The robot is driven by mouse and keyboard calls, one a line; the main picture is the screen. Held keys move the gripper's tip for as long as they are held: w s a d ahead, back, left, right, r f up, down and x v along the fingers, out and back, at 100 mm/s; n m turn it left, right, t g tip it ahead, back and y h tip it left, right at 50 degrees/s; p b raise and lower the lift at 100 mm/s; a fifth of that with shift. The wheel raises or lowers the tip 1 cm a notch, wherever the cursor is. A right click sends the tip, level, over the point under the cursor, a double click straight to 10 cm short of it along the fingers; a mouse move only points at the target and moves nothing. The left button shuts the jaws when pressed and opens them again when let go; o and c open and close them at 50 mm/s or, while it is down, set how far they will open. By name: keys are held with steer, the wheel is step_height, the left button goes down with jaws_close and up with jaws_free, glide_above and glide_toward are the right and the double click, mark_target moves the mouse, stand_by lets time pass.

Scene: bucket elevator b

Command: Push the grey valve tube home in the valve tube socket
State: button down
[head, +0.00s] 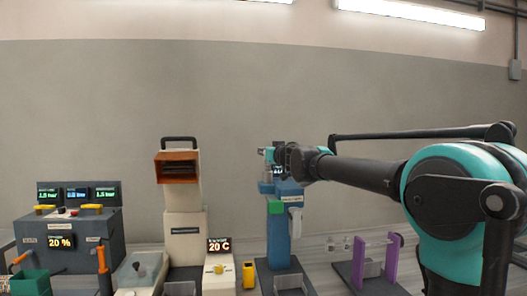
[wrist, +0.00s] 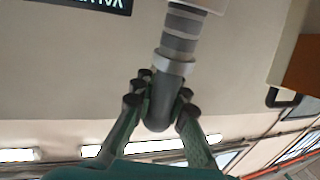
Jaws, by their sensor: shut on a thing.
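My gripper (wrist: 161,98) is shut on the grey valve tube (wrist: 158,116) in the wrist view, with a finger on each side of it. The tube's rounded end shows between the fingers. Its other end runs up to a pale ring (wrist: 176,64) with grey bands above it, in line with the tube. This looks like the valve tube socket, but I cannot tell how deep the tube sits. In the head view my gripper (head: 268,156) is at the top of a blue column (head: 279,220); the tube is too small to make out there.
A white machine with an orange-brown hopper (head: 178,167) stands left of the blue column. A grey console (head: 68,240) with screens is at far left. A stand with purple posts (head: 390,264) is right of the column, below my arm.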

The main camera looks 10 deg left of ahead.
steer(key=shift+f, duration=1.05)
steer(key=c, duration=1.4)
jaws_free()
steer(key=shift+c, duration=0.2)
steer(key=v, duration=1.2)
steer(key=shift+f, duration=0.1)
steer(key=shift+s+d, duration=0.1)
